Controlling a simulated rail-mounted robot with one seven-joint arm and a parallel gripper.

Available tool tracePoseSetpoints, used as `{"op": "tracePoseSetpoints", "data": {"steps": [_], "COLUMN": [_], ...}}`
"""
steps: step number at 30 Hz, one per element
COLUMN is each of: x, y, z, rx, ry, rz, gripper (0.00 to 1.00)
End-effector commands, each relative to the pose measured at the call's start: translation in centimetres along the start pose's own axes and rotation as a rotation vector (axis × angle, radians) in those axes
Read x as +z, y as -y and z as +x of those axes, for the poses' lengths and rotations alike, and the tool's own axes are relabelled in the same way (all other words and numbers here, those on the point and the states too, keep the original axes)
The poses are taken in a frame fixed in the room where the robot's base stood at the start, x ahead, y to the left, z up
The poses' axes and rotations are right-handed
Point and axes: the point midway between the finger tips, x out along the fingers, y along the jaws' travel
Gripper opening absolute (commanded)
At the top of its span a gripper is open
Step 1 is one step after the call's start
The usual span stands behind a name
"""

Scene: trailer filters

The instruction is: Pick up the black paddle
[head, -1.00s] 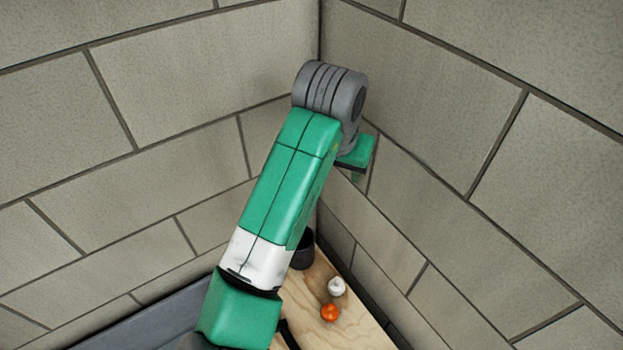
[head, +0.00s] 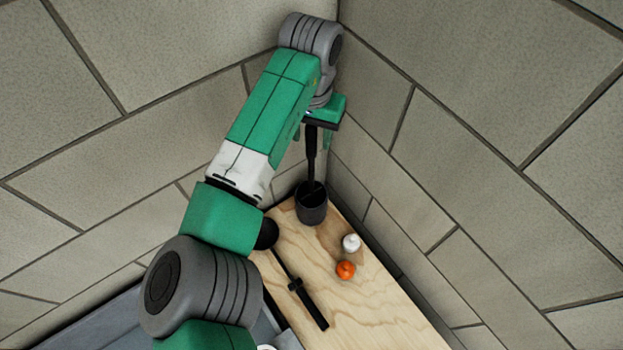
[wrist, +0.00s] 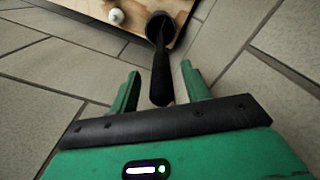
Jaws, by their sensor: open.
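A long black handled tool (head: 311,155) stands upright in a dark round cup (head: 312,208) at the far end of the wooden board. Its lower end is hidden in the cup. Another black tool (head: 300,290) with a long handle lies on the board; a round black part shows near its far end. I cannot tell for sure which one is the paddle. My gripper (wrist: 160,88) is open, and in the wrist view the upright tool's handle (wrist: 162,75) shows between its fingers. In the head view my gripper (head: 319,137) is at the handle's top; contact is unclear.
A white knobbed item (head: 351,243) and an orange item (head: 345,270) stand on the wooden board (head: 385,312), right of the lying tool. Block walls meet in a corner close behind and right of my gripper. The board's near right part is bare.

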Motion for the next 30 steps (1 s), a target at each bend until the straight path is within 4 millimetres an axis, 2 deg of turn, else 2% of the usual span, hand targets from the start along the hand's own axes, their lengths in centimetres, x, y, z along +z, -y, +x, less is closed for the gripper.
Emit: {"op": "tracePoseSetpoints", "data": {"steps": [4, 11, 18, 26, 30], "x": [0.0, 0.0, 0.0, 0.0, -0.1], "y": [0.0, 0.0, 0.0, 0.0, 0.0], "z": [1.6, 1.8, 1.7, 1.6, 0.5], "rx": [-0.001, -0.001, -0.001, -0.001, 0.0], "ry": [-0.001, -0.002, -0.002, -0.003, -0.004], "rz": [0.0, 0.0, 0.0, 0.001, 0.001], "gripper": [0.47, 0.45, 0.0, 0.0, 0.0]}}
